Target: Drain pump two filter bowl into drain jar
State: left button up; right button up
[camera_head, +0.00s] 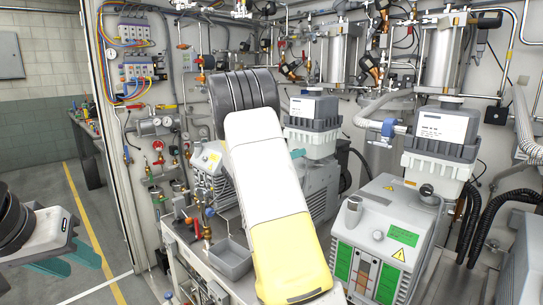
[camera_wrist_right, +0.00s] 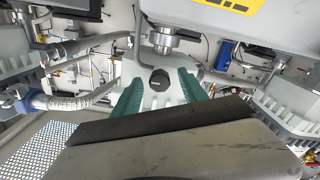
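Two vacuum pumps stand on the bench: one partly behind my right arm, with a grey-white housing (camera_head: 312,118), and one at the right with green panels (camera_head: 385,235). I cannot tell which is pump two. No filter bowl or drain jar is clearly recognisable. My right gripper (camera_wrist_right: 159,88) has its teal fingers apart in the right wrist view, with a black knob (camera_wrist_right: 159,79) showing between them; whether they touch it is unclear. In the head view the arm hides most of this gripper. My left gripper (camera_head: 68,260) is at the lower left, fingers apart and empty, away from the pumps.
Pipes, gauges (camera_head: 163,123) and wiring cover the back wall. Black hoses (camera_head: 480,225) hang at the right. The floor (camera_head: 50,180) at the left is clear.

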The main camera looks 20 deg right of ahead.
jog(key=shift+a, duration=0.1)
jog(key=shift+v, duration=0.95)
jog(key=v, duration=0.6)
dwell(0.5)
